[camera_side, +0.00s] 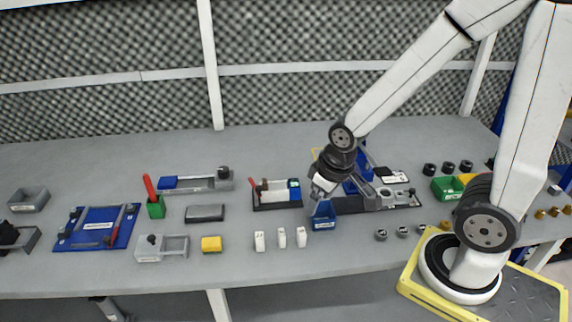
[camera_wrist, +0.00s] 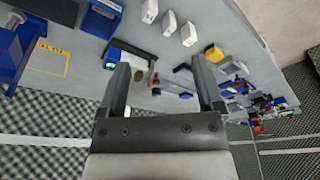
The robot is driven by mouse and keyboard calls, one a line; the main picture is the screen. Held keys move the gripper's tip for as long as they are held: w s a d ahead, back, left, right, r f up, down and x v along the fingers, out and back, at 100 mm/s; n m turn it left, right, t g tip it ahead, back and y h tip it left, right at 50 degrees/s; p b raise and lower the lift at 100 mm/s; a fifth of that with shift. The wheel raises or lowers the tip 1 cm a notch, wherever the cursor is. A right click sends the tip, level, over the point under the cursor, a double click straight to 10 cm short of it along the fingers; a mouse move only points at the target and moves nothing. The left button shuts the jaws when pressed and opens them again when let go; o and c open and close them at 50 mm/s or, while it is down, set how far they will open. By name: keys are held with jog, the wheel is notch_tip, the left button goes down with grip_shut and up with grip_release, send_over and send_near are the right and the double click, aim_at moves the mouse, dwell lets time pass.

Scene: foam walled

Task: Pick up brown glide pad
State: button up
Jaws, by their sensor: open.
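The brown pad (camera_wrist: 153,79) appears in the wrist view as a small brown piece in a dark tray, between the lines of my fingers. In the side view the tray (camera_side: 278,207) holds a small brown piece (camera_side: 265,185) beside pale and red parts and a blue-green block. My gripper (camera_wrist: 162,72) is open and empty, with both dark fingers apart in the wrist view. In the side view my gripper (camera_side: 316,193) is above the table, to the right of the tray. Its fingertips are hard to make out there.
A blue bin (camera_side: 323,223) stands just in front of my gripper. Several white blocks (camera_side: 259,241) and a yellow block (camera_side: 211,244) stand near the front edge. A grey block (camera_side: 205,213) lies left of the tray. A foam wall (camera_side: 110,50) closes the back.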

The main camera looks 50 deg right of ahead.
jog(key=shift+w, duration=0.1)
jog(key=n+y, duration=0.3)
jog(key=n, duration=0.6)
send_near(266, 181)
jog(key=shift+w+a+f+t, duration=0.15)
jog(key=shift+f+t, duration=0.15)
jog(key=shift+f, duration=0.65)
jog(key=shift+x, duration=1.3)
jog(key=shift+f, duration=0.1)
jog(key=shift+x, duration=2.5)
grip_shut()
